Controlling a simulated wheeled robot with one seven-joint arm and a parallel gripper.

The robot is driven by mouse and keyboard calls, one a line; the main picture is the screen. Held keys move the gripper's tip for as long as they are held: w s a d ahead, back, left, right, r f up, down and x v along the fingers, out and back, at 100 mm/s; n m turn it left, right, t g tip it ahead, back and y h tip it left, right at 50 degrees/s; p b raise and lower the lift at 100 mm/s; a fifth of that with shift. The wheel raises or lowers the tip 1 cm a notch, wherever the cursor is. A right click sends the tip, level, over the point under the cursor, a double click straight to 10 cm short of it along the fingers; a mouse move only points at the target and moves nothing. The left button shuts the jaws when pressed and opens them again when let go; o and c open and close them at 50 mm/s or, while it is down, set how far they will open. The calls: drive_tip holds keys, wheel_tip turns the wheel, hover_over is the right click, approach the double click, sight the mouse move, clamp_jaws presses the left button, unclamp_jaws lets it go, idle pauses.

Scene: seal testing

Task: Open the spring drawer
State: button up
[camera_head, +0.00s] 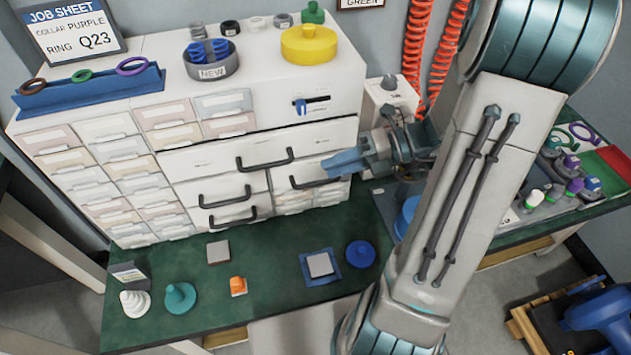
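A white cabinet (335,128) stands on the green bench with several drawers that have black bar handles. All look shut. Their labels are too small to read, so I cannot tell which is the spring drawer. My gripper (335,164) is in front of the cabinet's right side, close to the right drawer's handle (302,184). I cannot tell whether it touches it. Its fingertips are seen side-on.
Small label-fronted drawers (100,165) fill the cabinet's left side. A grey bin marked NEW (211,66) holds blue springs on top, beside a yellow disc (309,46). Loose parts, including a blue knob (360,254) and an orange piece (238,286), lie on the green bench (190,337) in front.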

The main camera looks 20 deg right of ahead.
drive_tip(key=w+d+f+m+t+y+b, duration=0.2)
drive_tip(key=w+d+f+m+t, duration=0.15)
drive_tip(key=m, duration=0.35)
drive_tip(key=m+b, duration=0.1)
drive_tip(key=b, duration=0.2)
approach(320, 181)
drive_tip(key=a+f, duration=0.2)
drive_tip(key=a, duration=0.1)
drive_tip(key=shift+t, duration=0.45)
drive_tip(key=x, duration=0.6)
drive_tip(key=shift+w+d+r, duration=0.15)
drive_tip(key=shift+w+r, duration=0.1)
drive_tip(key=shift+r, duration=0.15)
drive_tip(key=shift+w+a, duration=0.3)
drive_tip(key=shift+a, duration=0.3)
clamp_jaws()
